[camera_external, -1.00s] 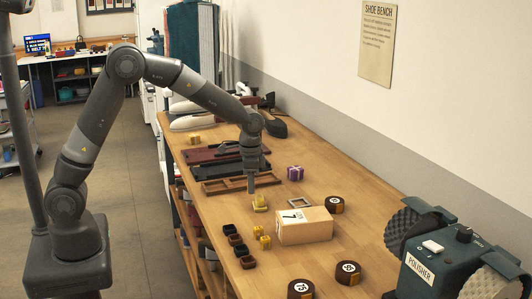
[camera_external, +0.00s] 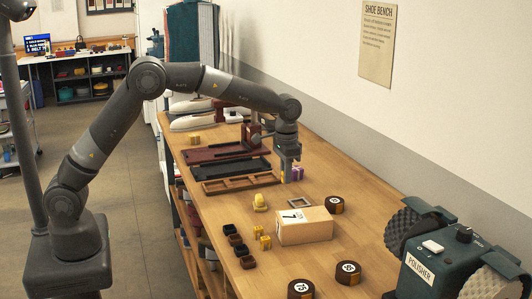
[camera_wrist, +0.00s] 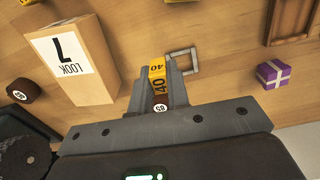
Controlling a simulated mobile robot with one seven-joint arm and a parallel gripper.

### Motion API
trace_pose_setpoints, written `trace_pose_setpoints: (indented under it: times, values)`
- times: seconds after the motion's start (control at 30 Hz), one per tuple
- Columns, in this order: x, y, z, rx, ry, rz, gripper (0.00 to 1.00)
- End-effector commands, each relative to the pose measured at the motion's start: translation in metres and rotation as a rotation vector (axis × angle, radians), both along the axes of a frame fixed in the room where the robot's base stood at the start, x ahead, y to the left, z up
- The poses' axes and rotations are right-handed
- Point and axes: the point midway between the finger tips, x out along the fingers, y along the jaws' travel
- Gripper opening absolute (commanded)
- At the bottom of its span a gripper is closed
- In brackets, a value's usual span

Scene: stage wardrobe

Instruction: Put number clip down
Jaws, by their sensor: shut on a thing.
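My gripper (camera_external: 290,178) is shut on the number clip (camera_wrist: 158,77), a small yellow block marked 40 that shows between the fingertips in the wrist view. The fingers (camera_wrist: 158,88) cover its sides. In the external view my gripper hangs over the bench next to the purple box with a pale ribbon (camera_external: 299,174), partly in front of it. The held clip is too small there to make out clearly. Its height above the bench is hard to tell.
A cardboard box marked 7 (camera_external: 312,228), a grey square frame (camera_external: 300,203) and numbered discs (camera_external: 348,272) stand on the bench. Yellow blocks (camera_external: 265,242), dark small holders (camera_external: 235,240), a yellow item (camera_external: 260,202) and a brown compartment tray (camera_external: 240,184) lie left. The polisher (camera_external: 435,255) stands front right.

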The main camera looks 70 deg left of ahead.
Motion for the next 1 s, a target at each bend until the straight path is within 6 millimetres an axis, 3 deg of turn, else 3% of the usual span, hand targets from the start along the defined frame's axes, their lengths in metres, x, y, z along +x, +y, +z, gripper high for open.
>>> trace_pose_setpoints:
  times: [0.17, 0.5, 0.7, 0.87, 1.0]
  values:
    - [0.011, -0.002, 0.001, 0.001, 0.001, 0.033, 0.00]
    - [0.046, 0.061, -0.042, 0.000, 0.002, 0.037, 0.00]
    - [0.061, 0.088, -0.060, -0.001, 0.000, 0.033, 0.00]
    - [0.065, 0.095, -0.066, 0.000, 0.000, 0.032, 0.00]
    - [0.064, 0.094, -0.083, 0.000, 0.002, 0.032, 0.00]
